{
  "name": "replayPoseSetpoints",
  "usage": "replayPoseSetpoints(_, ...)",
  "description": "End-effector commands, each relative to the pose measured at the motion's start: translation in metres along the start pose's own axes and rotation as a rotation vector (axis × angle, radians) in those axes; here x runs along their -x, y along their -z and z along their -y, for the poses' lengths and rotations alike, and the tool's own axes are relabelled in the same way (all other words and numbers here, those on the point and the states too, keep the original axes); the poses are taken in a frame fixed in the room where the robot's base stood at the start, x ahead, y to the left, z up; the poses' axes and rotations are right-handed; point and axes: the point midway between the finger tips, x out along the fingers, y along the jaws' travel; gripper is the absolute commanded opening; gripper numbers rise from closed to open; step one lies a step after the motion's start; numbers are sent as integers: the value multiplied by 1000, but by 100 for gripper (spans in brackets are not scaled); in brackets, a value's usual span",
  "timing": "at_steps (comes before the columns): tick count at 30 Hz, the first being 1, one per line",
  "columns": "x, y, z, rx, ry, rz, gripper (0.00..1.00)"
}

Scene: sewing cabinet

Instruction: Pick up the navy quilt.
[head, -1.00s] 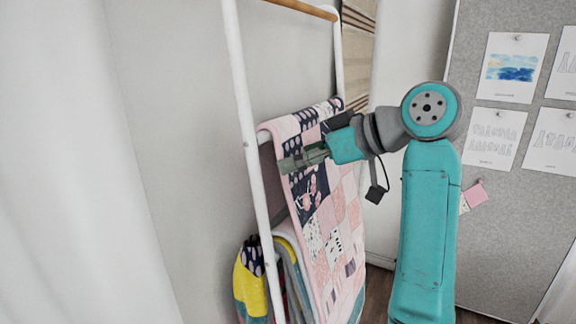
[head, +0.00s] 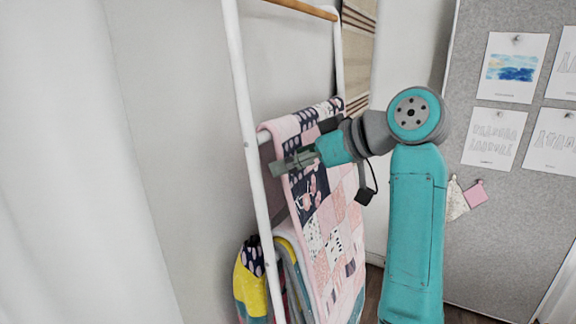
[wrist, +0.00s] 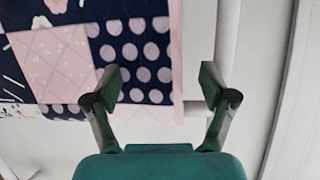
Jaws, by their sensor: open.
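The navy quilt (head: 322,215) is a patchwork of navy, pink and white squares with a pink edge. It hangs over a rung of a white ladder rack. In the wrist view, navy dotted and pink patches of the quilt (wrist: 55,60) fill the upper left. My gripper (head: 281,164) is in front of the quilt's upper left part, by the rack's left rail. In the wrist view, my gripper (wrist: 163,82) is open and holds nothing. Its left finger overlaps the dotted patch, and its right finger overlaps a white rail. I cannot tell if they touch.
The white ladder rack (head: 240,80) leans by a grey wall, with a wooden top rung (head: 300,9). A yellow and multicoloured quilt (head: 248,285) hangs lower, behind the navy one. A grey pinboard (head: 465,135) with paper sheets stands right. A pale curtain covers the left.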

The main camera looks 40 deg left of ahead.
Motion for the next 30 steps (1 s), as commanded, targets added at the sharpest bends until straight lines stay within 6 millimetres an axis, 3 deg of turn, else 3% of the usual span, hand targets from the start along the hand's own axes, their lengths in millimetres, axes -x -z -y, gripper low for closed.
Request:
replayPoseSetpoints(22,-17,0,0,1,0,1,83)
replayPoseSetpoints(30,-17,0,0,1,0,1,51)
